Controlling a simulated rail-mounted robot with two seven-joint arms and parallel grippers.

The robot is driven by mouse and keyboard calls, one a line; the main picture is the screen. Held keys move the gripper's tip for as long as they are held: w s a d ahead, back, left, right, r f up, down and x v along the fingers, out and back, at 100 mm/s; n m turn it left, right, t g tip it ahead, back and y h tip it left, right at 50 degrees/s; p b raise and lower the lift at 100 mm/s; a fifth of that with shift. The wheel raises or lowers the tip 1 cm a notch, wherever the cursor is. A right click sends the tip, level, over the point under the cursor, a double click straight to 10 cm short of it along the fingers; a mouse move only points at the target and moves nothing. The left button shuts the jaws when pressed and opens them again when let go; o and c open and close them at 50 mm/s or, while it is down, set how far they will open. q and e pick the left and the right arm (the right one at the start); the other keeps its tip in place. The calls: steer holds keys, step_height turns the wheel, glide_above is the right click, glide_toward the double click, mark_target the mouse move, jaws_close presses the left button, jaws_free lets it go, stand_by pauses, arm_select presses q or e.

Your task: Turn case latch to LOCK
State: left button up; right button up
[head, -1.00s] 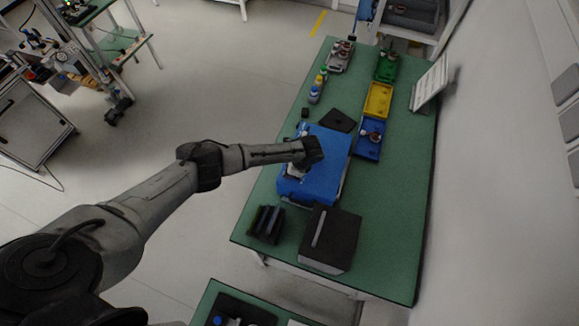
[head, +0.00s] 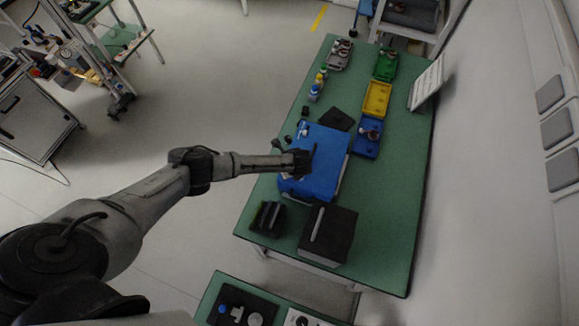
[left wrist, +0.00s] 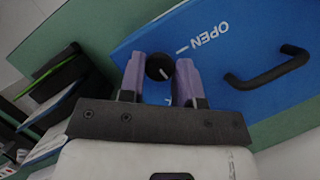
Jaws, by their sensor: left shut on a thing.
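The blue case (head: 318,185) lies on the green table in the head view and fills much of the left wrist view (left wrist: 225,80). Its latch is a round black knob (left wrist: 159,66) with a short white mark. The white word OPEN (left wrist: 209,37) and a dash are printed on the lid beside it; no LOCK word shows. My left gripper (left wrist: 160,75) has its two purple fingers on either side of the knob and is shut on it. In the head view my left gripper (head: 300,162) is over the case, its fingertips hard to make out. My right gripper is not in view.
A black handle (left wrist: 275,70) stands up from the lid right of the knob. A dark box (head: 330,235) and a black rack (head: 267,218) stand near the case. Blue (head: 367,138), yellow (head: 377,100) and green trays (head: 386,65) line the table beyond.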

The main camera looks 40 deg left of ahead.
arm_select(q)
steer(key=shift+m, duration=0.6)
steer(key=o, duration=0.9)
steer(key=shift+t, duration=0.3)
steer(key=shift+o, duration=0.2)
steer(key=shift+r, duration=0.1)
steer(key=shift+d+r, duration=0.15)
steer(key=shift+r, duration=0.15)
steer(key=v, duration=1.3)
